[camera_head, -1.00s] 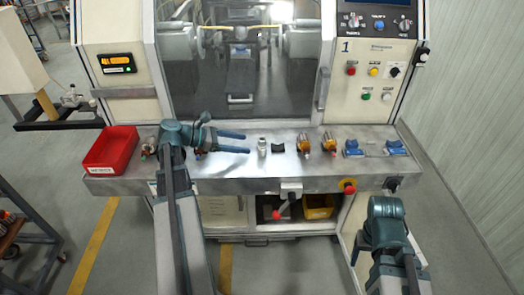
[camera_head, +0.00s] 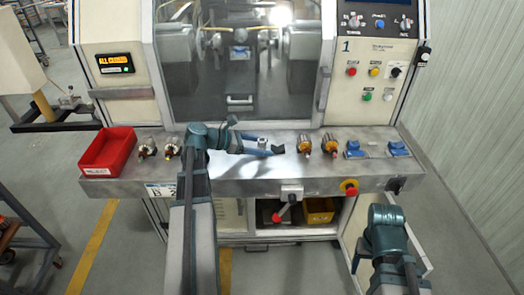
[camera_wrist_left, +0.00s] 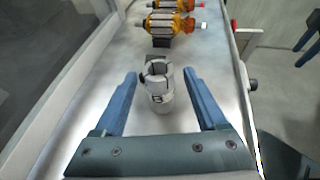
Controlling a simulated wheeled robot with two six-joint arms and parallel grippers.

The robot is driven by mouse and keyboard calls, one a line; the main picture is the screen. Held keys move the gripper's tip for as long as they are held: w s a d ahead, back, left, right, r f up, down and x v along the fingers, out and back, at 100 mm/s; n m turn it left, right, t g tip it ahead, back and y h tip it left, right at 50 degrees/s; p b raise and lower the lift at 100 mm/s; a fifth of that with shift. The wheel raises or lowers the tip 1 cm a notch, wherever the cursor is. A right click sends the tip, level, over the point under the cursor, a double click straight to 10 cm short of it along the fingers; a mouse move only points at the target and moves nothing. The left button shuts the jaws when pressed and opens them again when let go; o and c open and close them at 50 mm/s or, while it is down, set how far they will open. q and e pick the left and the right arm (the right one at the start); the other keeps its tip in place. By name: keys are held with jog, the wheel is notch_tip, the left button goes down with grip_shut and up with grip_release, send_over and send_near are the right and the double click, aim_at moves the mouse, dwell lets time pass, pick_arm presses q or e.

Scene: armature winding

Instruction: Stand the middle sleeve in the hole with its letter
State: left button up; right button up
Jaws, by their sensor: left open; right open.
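A short upright silver sleeve (camera_wrist_left: 157,88) with a slotted top and a dark letter, perhaps B, stands on the metal bench in the left wrist view. It lies between the blue fingers of my left gripper (camera_wrist_left: 160,80), which is open and does not appear to touch it. In the head view the sleeve (camera_head: 262,142) is partly hidden by my left gripper (camera_head: 262,148). My right gripper (camera_head: 386,252) is low at the right, in front of the bench and away from the objects; its fingers are not clear. I cannot make out a lettered hole.
A dark curved block (camera_head: 279,149) sits right of the sleeve. A red bin (camera_head: 108,152) is at the left end. Blue supports (camera_head: 398,149) flank a grey plate (camera_head: 376,149) at the right.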

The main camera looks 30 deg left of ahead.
aim_at(262, 140)
pick_arm(q)
grip_shut()
dwell(0.3)
jog(key=shift+r, duration=0.15)
jog(key=shift+r+p, duration=0.8)
jog(key=shift+p, duration=0.1)
notch_tip(262, 140, up, 2)
jog(key=shift+p, duration=1.05)
jog(key=s+a+r+p, duration=0.1)
jog(key=s+a, duration=0.1)
jog(key=s, duration=1.4)
jog(key=shift+a, duration=0.3)
